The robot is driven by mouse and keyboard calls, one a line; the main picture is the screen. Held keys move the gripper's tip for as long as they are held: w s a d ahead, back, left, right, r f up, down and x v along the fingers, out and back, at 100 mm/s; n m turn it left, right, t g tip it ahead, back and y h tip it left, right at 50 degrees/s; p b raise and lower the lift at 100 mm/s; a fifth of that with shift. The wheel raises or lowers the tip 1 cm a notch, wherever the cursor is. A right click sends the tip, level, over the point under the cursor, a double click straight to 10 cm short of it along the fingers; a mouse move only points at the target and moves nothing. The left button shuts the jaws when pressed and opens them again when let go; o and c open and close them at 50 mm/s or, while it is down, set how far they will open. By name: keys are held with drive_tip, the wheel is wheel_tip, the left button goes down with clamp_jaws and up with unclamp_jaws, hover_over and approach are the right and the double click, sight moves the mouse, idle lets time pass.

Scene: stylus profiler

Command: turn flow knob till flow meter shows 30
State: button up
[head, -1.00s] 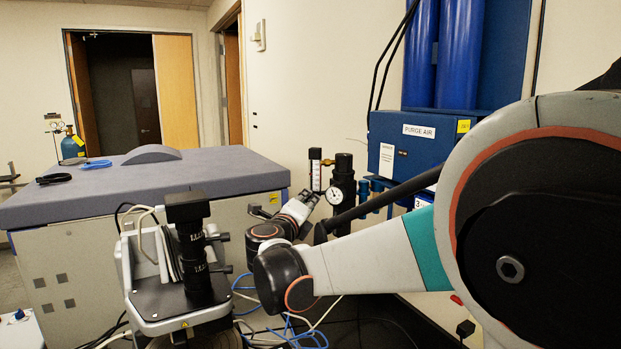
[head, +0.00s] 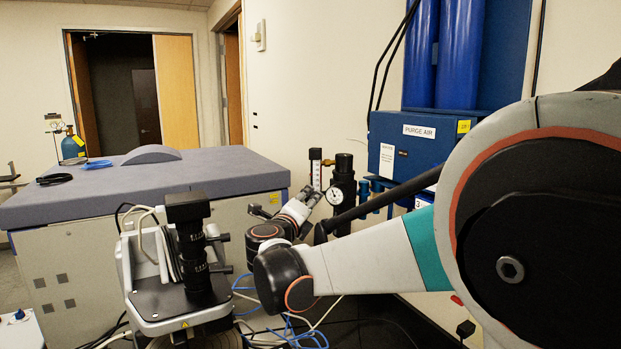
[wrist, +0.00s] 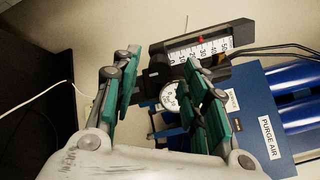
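The flow meter (wrist: 208,43) lies across the top of the wrist view, a clear scale in a black frame with a red mark around the 30 to 40 labels; I cannot read the exact value. In the head view the flow meter (head: 315,168) stands upright. A dark part at its lower end, apparently the flow knob (wrist: 153,80), shows between my fingers; its outline is unclear. My gripper (wrist: 160,72) is open, with green-padded fingers apart on either side of it. In the head view my gripper (head: 308,197) is just below the flow meter; contact cannot be told.
A round pressure gauge (wrist: 169,97) sits close beside my right finger, on the black regulator (head: 343,190). The blue purge air cabinet (head: 410,145) is to the right. A grey bench (head: 220,170) and a black camera-like device (head: 188,240) stand left.

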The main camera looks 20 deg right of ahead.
drive_tip(key=v, duration=0.8)
idle(0.4)
drive_tip(key=v, duration=0.8)
drive_tip(key=shift+s+f, duration=0.1)
drive_tip(key=shift+s, duration=0.1)
drive_tip(key=shift+w+d, duration=0.1)
drive_tip(key=shift+d, duration=0.05)
idle(1.8)
